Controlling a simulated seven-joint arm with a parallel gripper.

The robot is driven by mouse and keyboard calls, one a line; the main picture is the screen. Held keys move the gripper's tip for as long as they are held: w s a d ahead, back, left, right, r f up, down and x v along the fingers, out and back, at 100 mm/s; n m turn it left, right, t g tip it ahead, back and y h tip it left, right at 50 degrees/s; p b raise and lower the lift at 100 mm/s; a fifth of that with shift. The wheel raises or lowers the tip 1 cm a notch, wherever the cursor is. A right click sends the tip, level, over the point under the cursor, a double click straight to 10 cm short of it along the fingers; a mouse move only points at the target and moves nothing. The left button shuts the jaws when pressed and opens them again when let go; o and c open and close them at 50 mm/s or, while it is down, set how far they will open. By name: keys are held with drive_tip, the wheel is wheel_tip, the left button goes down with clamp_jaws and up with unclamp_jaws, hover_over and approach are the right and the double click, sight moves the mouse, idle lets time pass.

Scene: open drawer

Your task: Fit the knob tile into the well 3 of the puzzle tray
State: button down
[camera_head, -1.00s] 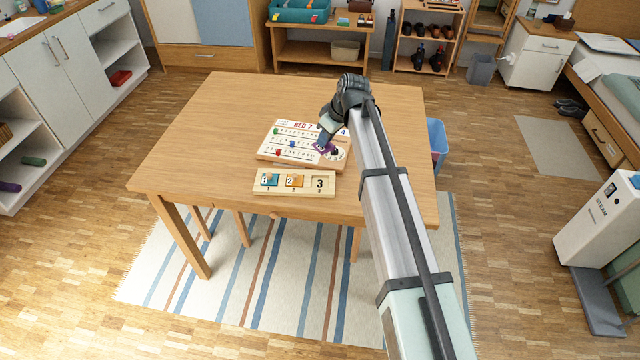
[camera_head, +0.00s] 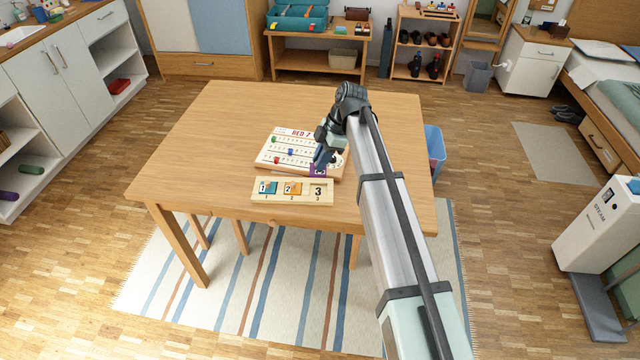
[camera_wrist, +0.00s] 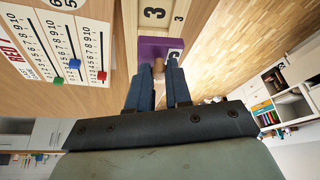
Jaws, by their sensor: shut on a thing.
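The knob tile (camera_head: 318,170) is purple and sits between the fingertips of my gripper (camera_head: 325,160), just behind the puzzle tray. In the wrist view, my gripper (camera_wrist: 159,72) is shut on the tile's light wooden knob, and the purple tile (camera_wrist: 155,48) shows beyond the fingers. The wooden puzzle tray (camera_head: 285,200) lies near the table's front edge. Its first two wells hold a blue tile 1 (camera_head: 267,187) and an orange tile 2 (camera_head: 292,188). Well 3 (camera_head: 318,191), at the right, is empty with a printed 3. Whether the tile touches the tray is unclear.
A white scoreboard (camera_head: 285,150) with coloured sliders lies right behind the tray, close to my gripper. The wooden table (camera_head: 220,125) is clear to the left and back. A blue bin (camera_head: 435,148) stands beyond the table's right edge.

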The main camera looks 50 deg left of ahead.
drive_tip(key=shift+f, duration=4.2)
drive_tip(key=shift+f, duration=0.15)
drive_tip(key=c, duration=1)
unclamp_jaws()
drive_tip(key=shift+c, duration=0.2)
drive_tip(key=v, duration=1.2)
